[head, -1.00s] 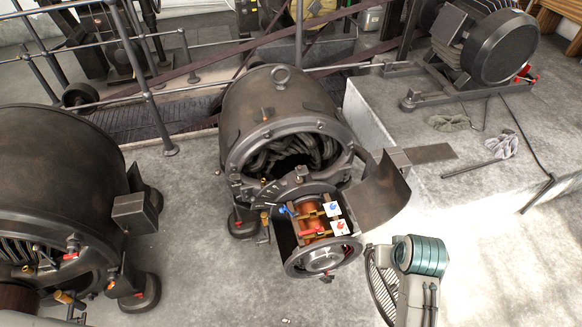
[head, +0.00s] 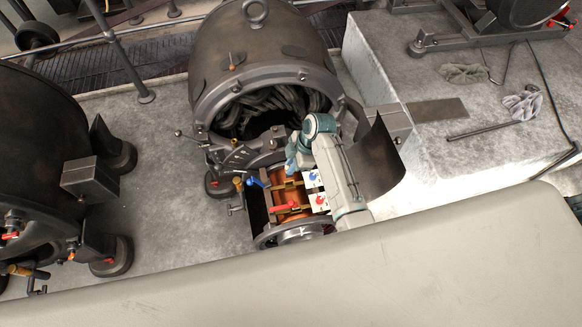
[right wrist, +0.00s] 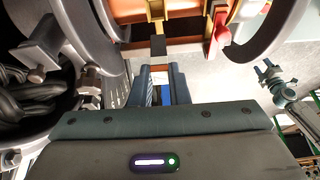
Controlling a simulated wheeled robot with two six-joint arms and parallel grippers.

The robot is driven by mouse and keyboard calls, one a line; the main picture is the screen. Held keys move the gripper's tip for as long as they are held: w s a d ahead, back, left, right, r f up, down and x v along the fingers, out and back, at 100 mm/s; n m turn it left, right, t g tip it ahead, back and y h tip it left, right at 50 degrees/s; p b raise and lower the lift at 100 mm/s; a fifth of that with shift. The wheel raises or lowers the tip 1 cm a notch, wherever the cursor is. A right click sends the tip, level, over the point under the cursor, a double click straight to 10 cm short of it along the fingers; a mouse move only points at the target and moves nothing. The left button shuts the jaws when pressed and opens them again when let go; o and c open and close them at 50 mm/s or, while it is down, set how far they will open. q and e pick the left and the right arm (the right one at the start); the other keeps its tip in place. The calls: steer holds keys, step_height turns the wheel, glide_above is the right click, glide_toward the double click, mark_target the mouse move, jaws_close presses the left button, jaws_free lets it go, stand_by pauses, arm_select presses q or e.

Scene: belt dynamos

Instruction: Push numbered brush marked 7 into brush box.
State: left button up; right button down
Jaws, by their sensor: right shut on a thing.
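The opened dynamo (head: 265,70) shows a copper commutator (head: 285,196) with brass brush boxes (head: 290,184) in front of its dark coils. My right gripper (head: 291,165) reaches down between the coils and the commutator. In the right wrist view its blue-grey fingers (right wrist: 164,82) are shut on a small dark block (right wrist: 158,47), apparently the brush, at a brass box (right wrist: 157,12). I cannot read a number on it or tell how far it is inside. What looks like my left gripper (right wrist: 266,74) shows small at the right of the wrist view.
A blue lever (head: 256,183), a red lever (head: 282,206) and white tags (head: 314,179) crowd the commutator. A curved cover (head: 375,165) stands open at its right. Another dynamo (head: 40,150) is at the left. Gloves (head: 522,104) and a rod lie on the concrete plinth (head: 440,145).

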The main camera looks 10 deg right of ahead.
steer(key=shift+w+f, duration=0.15)
steer(key=shift+f, duration=0.05)
steer(key=shift+r, duration=0.1)
steer(key=shift+d+r+p, duration=0.1)
steer(key=shift+r+p, duration=0.05)
steer(key=shift+p, duration=0.55)
step_height(320, 180, down, 3)
steer(key=shift+b, duration=1.05)
steer(key=shift+f, duration=0.35)
steer(key=shift+f+b, duration=0.45)
steer(key=shift+f, duration=0.05)
steer(key=shift+f+b, duration=0.4)
steer(key=shift+f, duration=0.3)
arm_select(q)
steer(key=w+d, duration=0.1)
steer(key=w, duration=0.5)
steer(key=shift+w+d+r, duration=0.15)
steer(key=shift+d+r, duration=0.05)
steer(key=shift+d, duration=0.2)
